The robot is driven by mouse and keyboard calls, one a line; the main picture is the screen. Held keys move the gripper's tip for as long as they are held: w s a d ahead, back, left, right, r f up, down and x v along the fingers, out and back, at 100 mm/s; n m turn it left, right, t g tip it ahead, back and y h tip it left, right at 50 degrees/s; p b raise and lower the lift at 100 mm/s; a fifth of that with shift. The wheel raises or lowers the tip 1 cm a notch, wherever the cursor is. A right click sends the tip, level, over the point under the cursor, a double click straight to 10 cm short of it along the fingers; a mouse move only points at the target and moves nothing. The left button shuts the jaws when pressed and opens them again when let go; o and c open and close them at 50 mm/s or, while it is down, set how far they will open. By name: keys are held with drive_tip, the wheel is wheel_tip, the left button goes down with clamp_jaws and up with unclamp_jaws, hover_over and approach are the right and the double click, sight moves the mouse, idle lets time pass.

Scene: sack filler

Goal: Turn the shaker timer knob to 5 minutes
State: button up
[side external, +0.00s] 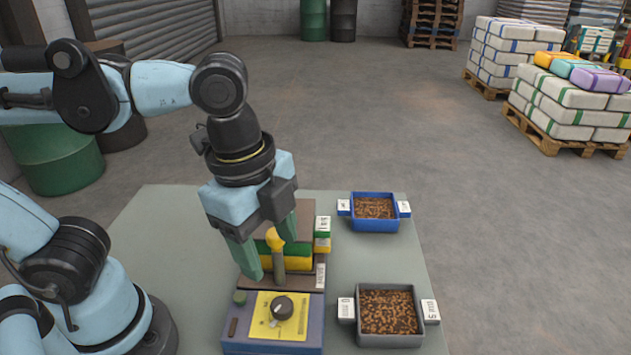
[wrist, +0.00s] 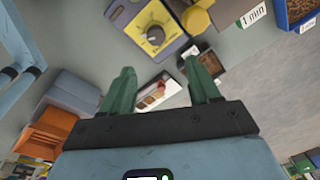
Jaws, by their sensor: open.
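The shaker timer knob (side external: 282,308) is a black round knob on a yellow dial plate (side external: 262,327) at the front of the blue shaker base (side external: 235,345). The pointer's exact setting is too small to read. The knob also shows in the wrist view (wrist: 155,35), at the upper middle on its yellow plate. My gripper (side external: 272,258) has green fingers and is open, above and behind the knob in the side view, near the yellow-topped post (side external: 275,240).
A blue tray (side external: 375,227) and a grey tray (side external: 362,341) of brown pellets stand right of the shaker with label cards. The table (side external: 345,265) is clear between the trays. Pallets of sacks (side external: 560,115) stand far off.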

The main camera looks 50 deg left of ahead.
sight(281, 304)
drive_tip(key=shift+w+d+f+m+g+y, duration=0.15)
drive_tip(key=shift+f+m, duration=0.6)
drive_tip(key=shift+f, duration=1.2)
drive_tip(key=shift+w+f+m+g+y, duration=0.1)
drive_tip(key=shift+f+m+g, duration=0.15)
drive_tip(key=shift+f+m, duration=1.1)
drive_tip(key=shift+w+d+f+m+g+y, duration=0.1)
drive_tip(key=shift+w+f+m+g, duration=0.1)
drive_tip(key=shift+f, duration=2.3)
drive_tip(key=c, duration=1)
drive_tip(key=shift+c, duration=0.2)
